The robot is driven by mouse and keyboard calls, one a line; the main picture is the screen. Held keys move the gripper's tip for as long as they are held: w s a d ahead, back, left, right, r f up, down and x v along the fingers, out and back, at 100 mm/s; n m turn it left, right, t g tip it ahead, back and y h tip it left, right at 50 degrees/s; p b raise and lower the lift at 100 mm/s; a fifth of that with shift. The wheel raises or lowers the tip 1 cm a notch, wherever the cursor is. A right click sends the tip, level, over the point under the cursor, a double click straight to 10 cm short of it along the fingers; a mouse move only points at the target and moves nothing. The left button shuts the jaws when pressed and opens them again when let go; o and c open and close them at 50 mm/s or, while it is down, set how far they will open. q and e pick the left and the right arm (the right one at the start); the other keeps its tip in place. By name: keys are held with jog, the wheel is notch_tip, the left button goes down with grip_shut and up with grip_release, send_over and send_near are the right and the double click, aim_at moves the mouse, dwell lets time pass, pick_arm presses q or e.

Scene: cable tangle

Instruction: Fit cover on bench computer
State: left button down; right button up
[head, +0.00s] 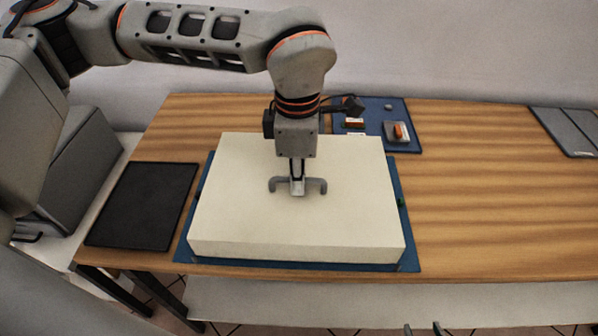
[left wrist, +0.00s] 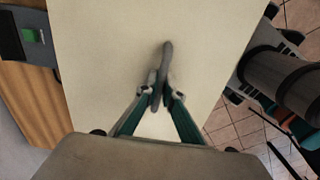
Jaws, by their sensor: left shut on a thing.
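The cover is a large cream box lid (head: 295,222) with a grey bar handle (head: 317,186) on top. It sits over a blue mat (head: 182,252), whose edges show around it. The bench computer is not visible; the cover hides whatever is beneath. Whether the cover is fully seated cannot be told. My left gripper (head: 297,188) points straight down and is shut on the handle. In the left wrist view the fingers (left wrist: 160,98) close on the handle (left wrist: 166,58), above the cover (left wrist: 105,60). Two fingertips of my right gripper (head: 422,330) show, apart, at the bottom edge.
A black pad (head: 145,206) lies left of the blue mat. Behind the cover is a smaller blue mat (head: 375,108) with small orange and grey parts. A grey flat panel (head: 568,132) lies at the far right. The wooden table (head: 490,200) is clear to the right.

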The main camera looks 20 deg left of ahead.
pick_arm(q)
jog(key=shift+f, duration=0.15)
pick_arm(e)
jog(key=shift+r, duration=0.1)
jog(key=shift+s+f, duration=0.2)
jog(key=shift+s, duration=0.15)
pick_arm(q)
jog(key=shift+f, duration=0.35)
pick_arm(e)
jog(key=shift+w+a, duration=0.1)
jog(key=shift+w, duration=0.1)
dwell(0.5)
pick_arm(q)
jog(key=shift+f, duration=0.25)
pick_arm(e)
jog(key=shift+s+f, duration=0.1)
dwell(0.3)
pick_arm(q)
jog(key=c, duration=2.2)
grip_release()
jog(key=shift+o, duration=0.3)
pick_arm(e)
jog(key=shift+s+f, duration=0.1)
jog(key=shift+s, duration=0.05)
jog(key=shift+s+f, duration=0.1)
pick_arm(q)
notch_tip(320, 180, up, 12)
